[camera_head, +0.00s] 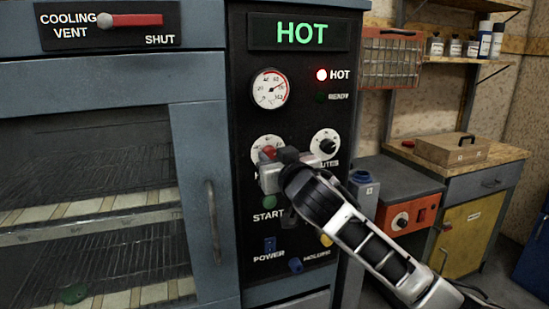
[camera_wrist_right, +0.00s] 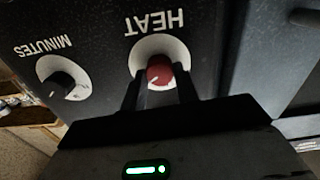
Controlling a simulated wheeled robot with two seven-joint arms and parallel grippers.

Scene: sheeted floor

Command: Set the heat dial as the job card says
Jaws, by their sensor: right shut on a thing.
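The red heat dial (camera_wrist_right: 160,67) sits on a white round plate under the upside-down HEAT label in the right wrist view. A small white mark shows on its knob, but I cannot read a setting. In the head view the red dial (camera_head: 268,152) is partly hidden by my right gripper (camera_head: 270,163). My right gripper's two dark fingers (camera_wrist_right: 159,88) are shut on the dial, one on each side. My left gripper is not in view. I cannot make out a job card.
The black panel holds a HOT display (camera_head: 299,33), a gauge (camera_head: 270,89), a lit red HOT lamp (camera_head: 322,74), and a MINUTES dial (camera_head: 325,144) close beside my right gripper. The glass oven door (camera_head: 90,190) is at left, a workbench (camera_head: 480,158) at right.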

